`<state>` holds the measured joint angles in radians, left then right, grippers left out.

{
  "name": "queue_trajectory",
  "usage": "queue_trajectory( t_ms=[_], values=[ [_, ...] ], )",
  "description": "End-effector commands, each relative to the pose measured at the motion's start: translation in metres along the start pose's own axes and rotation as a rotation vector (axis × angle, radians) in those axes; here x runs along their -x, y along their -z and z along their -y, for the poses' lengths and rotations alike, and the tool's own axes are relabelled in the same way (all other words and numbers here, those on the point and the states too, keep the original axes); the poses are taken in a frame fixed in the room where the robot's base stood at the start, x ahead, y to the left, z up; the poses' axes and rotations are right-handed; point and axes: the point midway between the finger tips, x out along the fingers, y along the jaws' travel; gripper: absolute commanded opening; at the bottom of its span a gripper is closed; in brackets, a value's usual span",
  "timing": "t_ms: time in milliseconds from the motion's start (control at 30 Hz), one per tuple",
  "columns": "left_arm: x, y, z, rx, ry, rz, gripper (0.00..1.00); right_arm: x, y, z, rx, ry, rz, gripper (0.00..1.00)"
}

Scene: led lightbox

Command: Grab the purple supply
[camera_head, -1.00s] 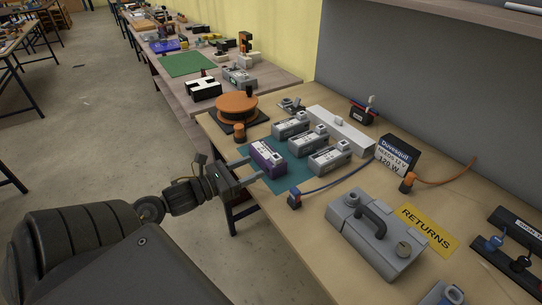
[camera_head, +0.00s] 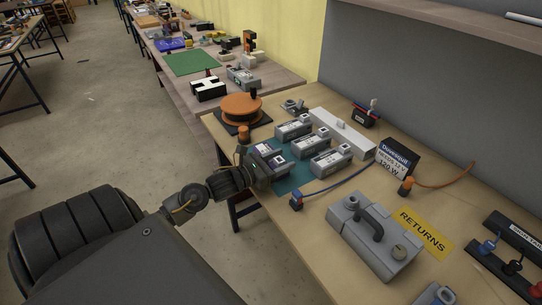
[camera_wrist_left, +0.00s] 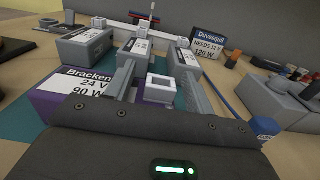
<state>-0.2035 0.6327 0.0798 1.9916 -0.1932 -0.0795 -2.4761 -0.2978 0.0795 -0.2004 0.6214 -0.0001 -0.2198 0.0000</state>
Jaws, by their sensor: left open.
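The purple supply (camera_head: 266,150) sits on the teal mat (camera_head: 292,181) at the near left of the group, largely hidden in the head view by my left gripper (camera_head: 275,156). In the left wrist view, the purple supply (camera_wrist_left: 60,106) has a "Bracken 24 V 90 W" label and a pale raised block (camera_wrist_left: 161,88) on top. My left gripper (camera_wrist_left: 157,68) is open, with one finger on each side of that block. Gaps show between block and fingers. My right gripper is not in view.
Several grey supplies, one of them (camera_head: 330,160) at the right, stand close beyond the purple one. A blue-ended cable (camera_head: 297,202), a grey case (camera_head: 372,235) and a Duvesquil box (camera_head: 397,158) lie to the right. An orange spool (camera_head: 241,107) stands behind left.

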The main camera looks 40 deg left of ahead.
Motion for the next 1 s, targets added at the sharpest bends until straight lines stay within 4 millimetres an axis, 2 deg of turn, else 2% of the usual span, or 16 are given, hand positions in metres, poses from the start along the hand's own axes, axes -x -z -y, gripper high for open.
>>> queue_trajectory(
  t_ms=[100,367,767,1000],
  values=[
    [-0.0097,-0.0008,0.0001,0.000,0.000,0.001,0.54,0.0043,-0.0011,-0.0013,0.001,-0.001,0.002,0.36],
    [-0.0108,0.0012,0.0003,0.000,0.000,-0.001,0.52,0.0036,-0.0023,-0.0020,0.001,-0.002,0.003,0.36],
    [-0.0106,0.0010,0.0003,0.000,0.001,-0.001,0.00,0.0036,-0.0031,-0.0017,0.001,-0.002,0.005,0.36],
    [-0.0108,-0.0006,0.0000,-0.002,0.000,0.002,0.00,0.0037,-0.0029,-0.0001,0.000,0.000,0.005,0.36]
  ],
)
